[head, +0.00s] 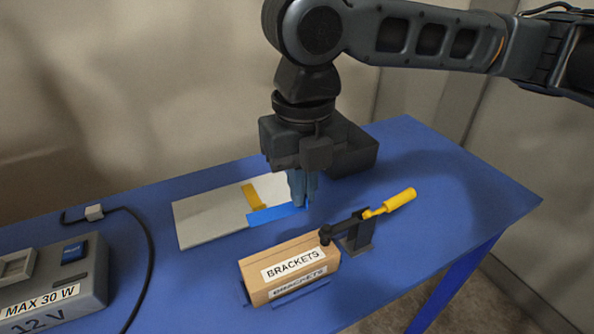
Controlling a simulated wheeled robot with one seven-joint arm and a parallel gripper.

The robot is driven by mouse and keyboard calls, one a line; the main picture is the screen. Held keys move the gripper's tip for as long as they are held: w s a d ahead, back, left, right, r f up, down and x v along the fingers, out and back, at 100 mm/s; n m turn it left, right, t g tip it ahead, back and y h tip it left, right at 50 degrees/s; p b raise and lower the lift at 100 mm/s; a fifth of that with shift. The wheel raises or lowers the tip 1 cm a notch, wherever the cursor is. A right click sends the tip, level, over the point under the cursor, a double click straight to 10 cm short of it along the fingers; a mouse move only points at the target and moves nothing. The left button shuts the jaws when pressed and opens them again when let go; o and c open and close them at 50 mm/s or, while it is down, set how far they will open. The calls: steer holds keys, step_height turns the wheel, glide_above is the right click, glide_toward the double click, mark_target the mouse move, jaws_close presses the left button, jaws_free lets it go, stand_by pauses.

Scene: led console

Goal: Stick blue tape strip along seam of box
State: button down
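The blue tape strip (272,215) lies at the front right of a pale flat board (208,216), partly over or against it. My gripper (303,203) points down at the strip's right end. Its fingers are close together, and I cannot tell whether they pinch the strip. The brown cardboard box (253,270), labelled BRACKETS on its top and front, sits in front of the board. The seam itself is not clear from here; the label covers part of the top.
A clamp with a yellow handle (399,200) stands at the box's right end, its arm reaching to the box. A yellow strip (254,196) lies on the board. A dark bin (352,152) stands behind my gripper. A grey power unit (90,278) with a black cable is at left.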

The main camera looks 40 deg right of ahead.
mark_target(300, 242)
steer(key=shift+s+a+f+n, duration=0.15)
steer(key=shift+s+a+n, duration=0.05)
steer(key=shift+a+n, duration=0.1)
steer(key=shift+f+b, duration=0.4)
step_height(300, 242, down, 6)
steer(key=b, duration=0.5)
steer(key=shift+r, duration=0.2)
steer(key=shift+f+b, duration=0.55)
steer(key=shift+f, duration=0.2)
stand_by(1.2)
steer(key=c, duration=1.2)
jaws_free()
steer(key=shift+c, duration=0.2)
steer(key=shift+r+p, duration=0.3)
steer(key=shift+r, duration=3.6)
steer(key=shift+s, duration=0.1)
